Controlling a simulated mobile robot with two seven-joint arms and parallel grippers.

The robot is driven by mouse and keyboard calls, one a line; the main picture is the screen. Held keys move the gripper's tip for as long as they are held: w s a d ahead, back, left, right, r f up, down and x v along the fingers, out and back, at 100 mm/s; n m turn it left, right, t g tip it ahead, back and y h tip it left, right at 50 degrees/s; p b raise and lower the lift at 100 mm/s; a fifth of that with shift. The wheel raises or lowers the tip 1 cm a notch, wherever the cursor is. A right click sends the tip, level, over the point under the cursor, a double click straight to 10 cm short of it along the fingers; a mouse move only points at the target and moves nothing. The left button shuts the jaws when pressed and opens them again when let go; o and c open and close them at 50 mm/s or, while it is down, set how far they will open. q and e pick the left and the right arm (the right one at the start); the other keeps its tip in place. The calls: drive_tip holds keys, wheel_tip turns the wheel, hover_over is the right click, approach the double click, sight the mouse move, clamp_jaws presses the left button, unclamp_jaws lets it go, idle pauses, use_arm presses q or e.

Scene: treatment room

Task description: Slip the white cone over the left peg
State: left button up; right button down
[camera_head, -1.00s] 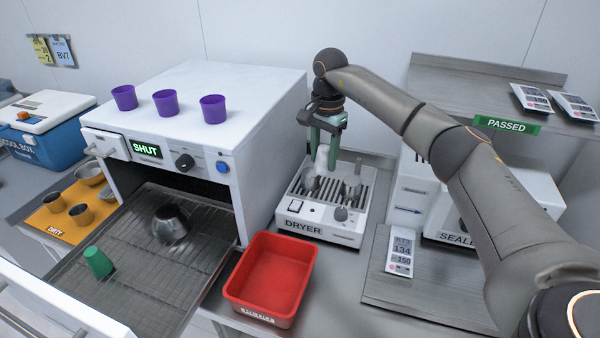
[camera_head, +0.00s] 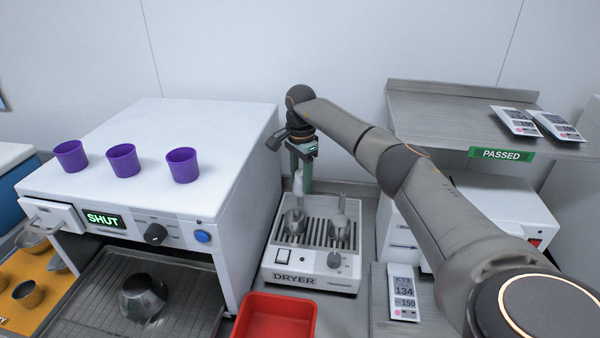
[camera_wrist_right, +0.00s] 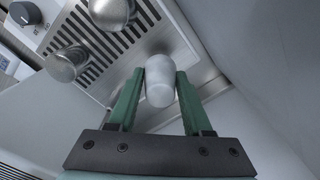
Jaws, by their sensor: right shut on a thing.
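My right gripper (camera_head: 301,165) is shut on the white cone (camera_head: 298,183), which hangs below its green fingers in the head view. In the right wrist view the cone (camera_wrist_right: 160,82) sits between the fingertips (camera_wrist_right: 158,82). The dryer (camera_head: 268,252) stands below, with a left and a right metal piece on its slotted top. I cannot tell whether the cone touches the left peg, which is not clearly seen. My left gripper is out of view.
A white cabinet (camera_head: 235,150) with several purple cups stands close left of the dryer. A red bin (camera_head: 275,318) is in front. A grey shelf (camera_head: 430,115) and a white machine (camera_head: 500,205) stand on the right.

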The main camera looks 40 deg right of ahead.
sight(300, 191)
drive_tip(key=shift+f+b, duration=0.9)
drive_tip(key=shift+f, duration=0.65)
drive_tip(key=shift+p, duration=0.45)
drive_tip(key=shift+f, duration=0.1)
drive_tip(key=shift+w+r, duration=0.1)
drive_tip(key=shift+r, duration=0.2)
drive_tip(key=shift+r+p, duration=0.35)
drive_tip(key=shift+r, duration=0.05)
drive_tip(key=shift+r, duration=0.15)
drive_tip(key=shift+f+b, duration=0.55)
drive_tip(key=shift+f, duration=0.7)
idle(1.0)
